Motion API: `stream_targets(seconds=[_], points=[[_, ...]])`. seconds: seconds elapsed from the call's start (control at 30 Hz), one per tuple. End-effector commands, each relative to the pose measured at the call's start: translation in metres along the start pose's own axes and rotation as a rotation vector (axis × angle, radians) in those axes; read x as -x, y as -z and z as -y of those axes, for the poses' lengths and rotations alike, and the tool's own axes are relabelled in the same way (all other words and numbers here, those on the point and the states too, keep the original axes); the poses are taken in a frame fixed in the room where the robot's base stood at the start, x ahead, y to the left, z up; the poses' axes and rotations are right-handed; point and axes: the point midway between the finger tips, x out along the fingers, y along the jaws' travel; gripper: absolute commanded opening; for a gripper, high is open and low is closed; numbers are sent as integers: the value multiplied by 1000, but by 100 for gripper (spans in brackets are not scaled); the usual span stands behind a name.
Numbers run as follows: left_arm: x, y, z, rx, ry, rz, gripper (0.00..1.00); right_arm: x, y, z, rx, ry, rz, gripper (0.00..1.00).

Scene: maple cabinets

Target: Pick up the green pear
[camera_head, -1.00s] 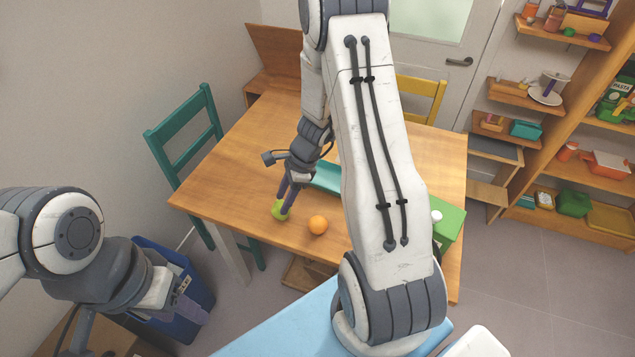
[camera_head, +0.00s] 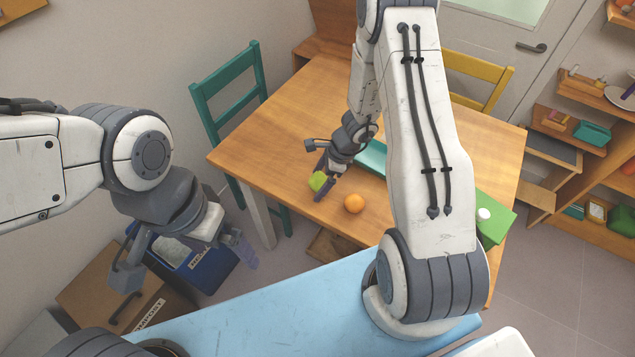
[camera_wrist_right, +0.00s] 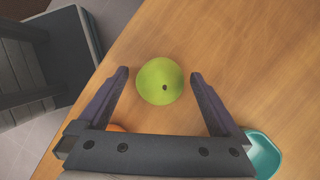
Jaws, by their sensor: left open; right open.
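The green pear (camera_head: 317,181) rests near the left front edge of the wooden table, and it also shows in the right wrist view (camera_wrist_right: 160,82). My right gripper (camera_head: 321,184) is over the table at the pear. In the right wrist view its two fingers (camera_wrist_right: 158,78) are spread, with the pear between and slightly beyond the fingertips; I see no contact. My left gripper (camera_head: 245,247) is open and empty, away from the table at the left, above the blue bin.
An orange (camera_head: 354,203) lies close to the right of the pear. A teal tray (camera_head: 371,158) and a green box (camera_head: 497,213) are on the table (camera_head: 262,139). A teal chair (camera_head: 228,88) stands at the left edge. The blue bin (camera_head: 200,266) is on the floor.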

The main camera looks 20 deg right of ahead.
Motion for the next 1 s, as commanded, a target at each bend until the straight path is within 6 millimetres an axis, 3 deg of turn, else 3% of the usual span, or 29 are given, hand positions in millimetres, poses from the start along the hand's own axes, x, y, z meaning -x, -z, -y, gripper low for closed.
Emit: stream_targets(seconds=[0.27,0.3,0.53,0.83,1.0], points=[[-1,0,0,0,0,0,100,-6,-2,0,3,1,0,100],[-1,0,0,0,0,0,100,-6,-2,0,3,1,0,96],[-1,0,0,0,0,0,100,-6,-2,0,3,0,0,8],[0,0,0,0,0,0,100,-4,-3,0,3,1,1,7],[2,0,0,0,0,0,100,10,-9,1,4,3,1,7]])
